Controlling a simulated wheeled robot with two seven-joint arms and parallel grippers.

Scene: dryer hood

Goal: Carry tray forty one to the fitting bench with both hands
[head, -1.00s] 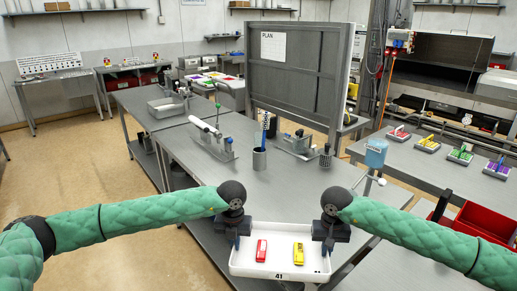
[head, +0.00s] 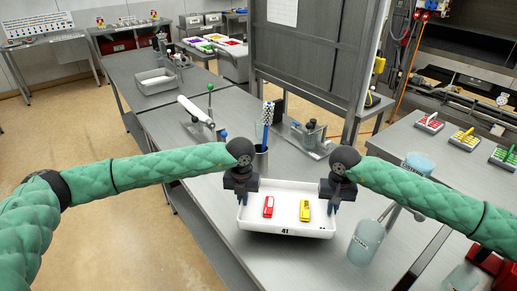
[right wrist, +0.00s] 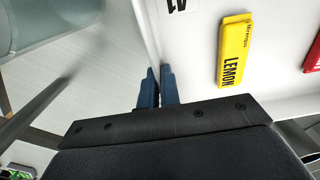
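Tray forty one (head: 286,228) is a shallow white tray marked 41, holding a red piece (head: 268,207) and a yellow piece (head: 305,210). It looks level, over the grey metal bench (head: 205,215); I cannot tell whether it touches the top. My left gripper (head: 241,197) is shut on its left wall. My right gripper (head: 333,202) is shut on its right wall. In the right wrist view the right fingers (right wrist: 157,90) pinch the tray wall (right wrist: 152,35), and the yellow piece (right wrist: 235,50) reads LEMON.
A pale blue-grey bottle (head: 367,243) stands close right of the tray. A cup with a blue item (head: 262,160) and a clamp fixture (head: 310,137) are behind it. A dark panel (head: 310,55) rises at the back. Bare bench top lies left of the tray.

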